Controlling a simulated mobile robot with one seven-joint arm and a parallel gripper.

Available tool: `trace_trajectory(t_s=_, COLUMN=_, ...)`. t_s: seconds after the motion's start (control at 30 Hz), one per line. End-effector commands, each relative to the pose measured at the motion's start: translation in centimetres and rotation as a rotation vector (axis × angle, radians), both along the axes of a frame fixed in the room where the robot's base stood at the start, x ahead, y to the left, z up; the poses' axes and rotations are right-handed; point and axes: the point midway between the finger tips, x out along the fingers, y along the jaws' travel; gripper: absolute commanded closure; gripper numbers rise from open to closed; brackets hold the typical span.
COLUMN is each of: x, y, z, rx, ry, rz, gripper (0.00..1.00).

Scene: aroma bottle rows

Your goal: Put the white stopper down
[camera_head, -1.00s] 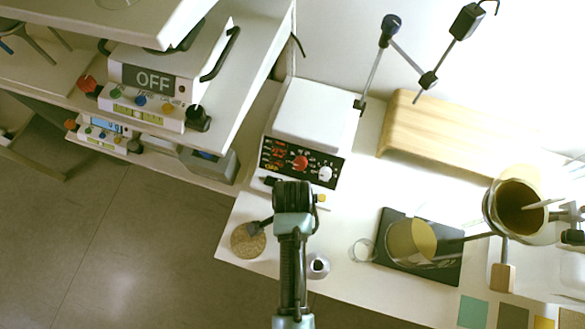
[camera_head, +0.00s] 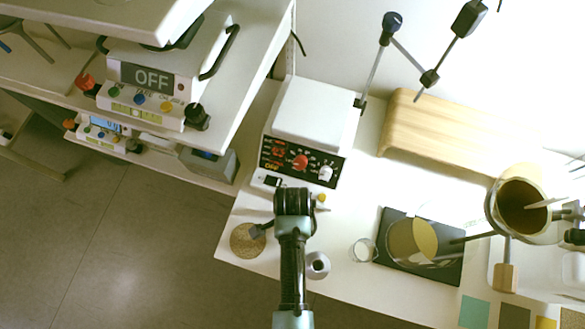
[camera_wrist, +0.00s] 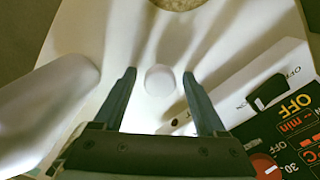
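The white stopper (camera_wrist: 160,80) shows as a small round white piece between my fingers in the wrist view. My gripper (camera_wrist: 159,73) is open, with a visible gap between the stopper and each finger. The stopper appears to be on the white bench top, though its contact with the surface is hard to judge from above. In the head view my gripper (camera_head: 258,230) is mostly hidden by my arm, near the cork mat, and I cannot make out the stopper there.
The round cork mat (camera_head: 247,240) lies left of my gripper. The hotplate (camera_head: 303,150) with its control panel stands just behind. A glass beaker (camera_head: 363,250) and a dark plate (camera_head: 445,270) are to the right. The bench's front edge is close.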

Motion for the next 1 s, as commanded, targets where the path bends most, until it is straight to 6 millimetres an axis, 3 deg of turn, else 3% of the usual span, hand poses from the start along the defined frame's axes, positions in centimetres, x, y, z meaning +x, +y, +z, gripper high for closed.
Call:
trace_trajectory(t_s=0.27, x=0.1, y=0.0, z=1.1, rx=0.0, ry=-0.003, rz=0.0, gripper=0.26)
trace_trajectory(t_s=0.7, x=0.1, y=0.0, z=9.8, rx=0.0, ry=-0.004, rz=0.0, gripper=0.26)
trace_trajectory(t_s=1.0, x=0.0, y=0.0, z=12.3, rx=0.0, ry=-0.001, rz=0.0, gripper=0.26)
